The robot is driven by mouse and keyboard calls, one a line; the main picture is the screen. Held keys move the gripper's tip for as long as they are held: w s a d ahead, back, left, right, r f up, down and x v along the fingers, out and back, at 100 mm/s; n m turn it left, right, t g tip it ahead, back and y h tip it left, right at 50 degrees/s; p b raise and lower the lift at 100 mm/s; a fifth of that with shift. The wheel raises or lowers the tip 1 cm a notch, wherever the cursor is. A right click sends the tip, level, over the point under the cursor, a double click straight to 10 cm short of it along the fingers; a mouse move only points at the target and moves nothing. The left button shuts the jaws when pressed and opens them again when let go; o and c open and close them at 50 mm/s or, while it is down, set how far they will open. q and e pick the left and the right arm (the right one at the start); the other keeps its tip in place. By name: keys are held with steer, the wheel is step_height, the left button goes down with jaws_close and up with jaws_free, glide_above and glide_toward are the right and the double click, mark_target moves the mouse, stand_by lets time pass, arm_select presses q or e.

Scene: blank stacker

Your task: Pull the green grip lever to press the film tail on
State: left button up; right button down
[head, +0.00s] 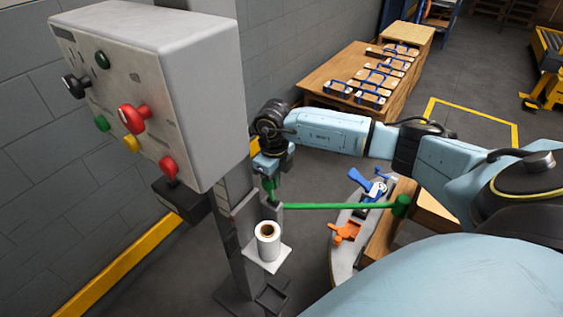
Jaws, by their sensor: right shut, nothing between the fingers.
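The green grip lever (335,206) is a long thin bar. A film roll (267,243) with a brown core stands on a small white plate (282,256) below the bracket. My right gripper (271,181) points down above the lever's post end, far from the knob. It is shut and empty; I cannot tell whether it touches the green part beneath it. The film tail cannot be made out. My left gripper is out of view.
A grey control box (200,95) with coloured buttons and red knobs hangs at upper left. A wooden bench (345,65) with blue-handled blocks is behind. A yellow floor line runs along the wall.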

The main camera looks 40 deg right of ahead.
steer(key=shift+w+d+r+b, duration=0.1)
steer(key=shift+w+d+b, duration=0.2)
steer(key=shift+d, duration=0.55)
steer(key=shift+w+d+r+b, duration=0.1)
steer(key=shift+w+d+b, duration=0.15)
steer(key=shift+d, duration=0.55)
steer(key=shift+w+d+r+b, duration=0.1)
steer(key=shift+w+d+b, duration=0.2)
steer(key=shift+d, duration=0.55)
steer(key=shift+r, duration=0.15)
step_height(320, 180, up, 9)
steer(key=p, duration=0.7)
